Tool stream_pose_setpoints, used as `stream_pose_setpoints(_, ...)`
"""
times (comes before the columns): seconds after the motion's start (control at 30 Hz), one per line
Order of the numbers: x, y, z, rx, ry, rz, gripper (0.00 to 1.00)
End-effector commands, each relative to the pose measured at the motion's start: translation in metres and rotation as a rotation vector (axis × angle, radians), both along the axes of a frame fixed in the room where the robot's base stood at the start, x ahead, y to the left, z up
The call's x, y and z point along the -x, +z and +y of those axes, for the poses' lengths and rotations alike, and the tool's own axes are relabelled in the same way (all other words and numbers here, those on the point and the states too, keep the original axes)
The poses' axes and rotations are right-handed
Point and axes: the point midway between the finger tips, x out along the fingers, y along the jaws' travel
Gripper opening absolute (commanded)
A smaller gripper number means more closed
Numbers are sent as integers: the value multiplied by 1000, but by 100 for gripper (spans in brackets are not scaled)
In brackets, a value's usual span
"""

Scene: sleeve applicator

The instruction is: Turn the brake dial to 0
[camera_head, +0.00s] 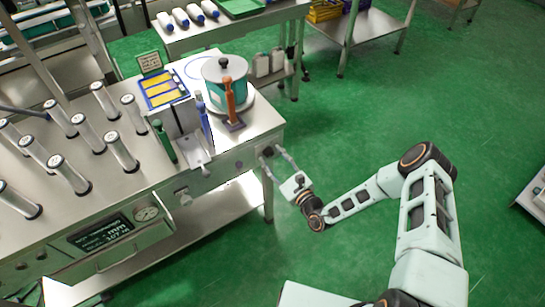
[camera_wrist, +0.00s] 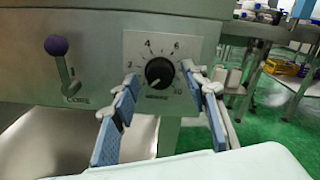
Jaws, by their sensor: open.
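The brake dial (camera_wrist: 159,72) is a round black knob on a pale plate with numbers around it, on the machine's front panel. It sits near the middle of the wrist view, and its pointer setting is too small to read surely. In the head view, my gripper (camera_head: 273,162) reaches the panel at the table's right corner. In the wrist view, my gripper (camera_wrist: 160,76) is open, with one blue-padded finger on each side of the dial. Whether the fingers touch the knob I cannot tell.
A purple-knobbed lever (camera_wrist: 58,52) is left of the dial on the same panel. The steel table (camera_head: 150,180) carries several upright rollers, a teal pot (camera_head: 225,80) and an orange-handled tool (camera_head: 229,100). The green floor (camera_head: 350,120) right of the table is clear.

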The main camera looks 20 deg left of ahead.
Motion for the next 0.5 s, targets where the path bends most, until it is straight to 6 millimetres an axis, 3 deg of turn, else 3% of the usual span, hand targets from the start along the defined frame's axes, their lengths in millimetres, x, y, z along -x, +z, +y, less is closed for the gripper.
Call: stream_pose_setpoints(0.5,62,0,-75,0,-4,1,41)
